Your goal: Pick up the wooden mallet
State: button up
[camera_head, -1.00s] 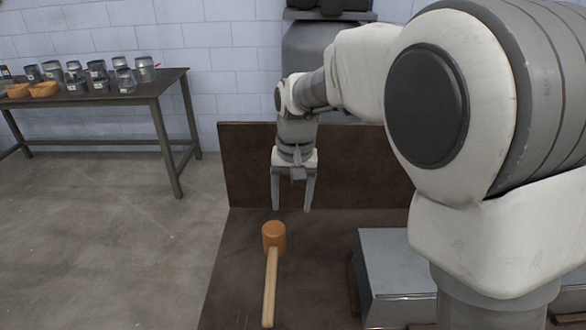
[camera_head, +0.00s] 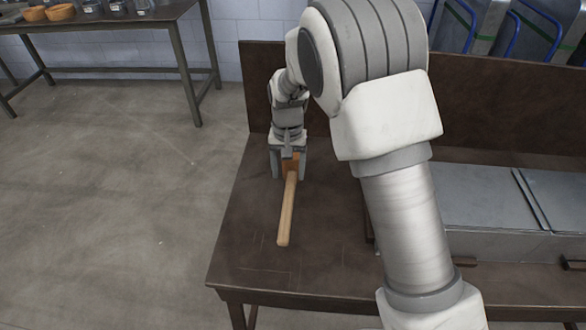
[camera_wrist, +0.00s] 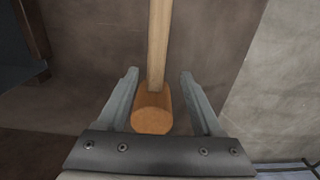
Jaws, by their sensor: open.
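The wooden mallet lies on the brown workbench (camera_head: 245,225), its pale handle (camera_head: 286,215) pointing toward the front edge. Its orange-brown head (camera_head: 291,160) is at the far end, partly hidden by my gripper (camera_head: 288,174) in the head view. In the wrist view the mallet head (camera_wrist: 152,112) sits between the two open fingers of my gripper (camera_wrist: 158,85), with a gap on each side. The handle (camera_wrist: 159,40) runs up and away from the head. The fingers hold nothing.
Grey sheet-metal duct pieces (camera_head: 488,205) lie on the bench to the right of my arm. A dark backboard (camera_head: 480,105) rises behind the bench. Bench around the handle is clear.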

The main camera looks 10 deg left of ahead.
aim_at(291, 181)
jog(key=f, duration=0.6)
jog(key=shift+w+d+f, duration=0.1)
jog(key=shift+d+f, duration=0.15)
jog(key=shift+d, duration=0.05)
grip_shut()
jog(key=shift+w+r, duration=0.1)
jog(key=shift+r, duration=0.05)
dwell(1.0)
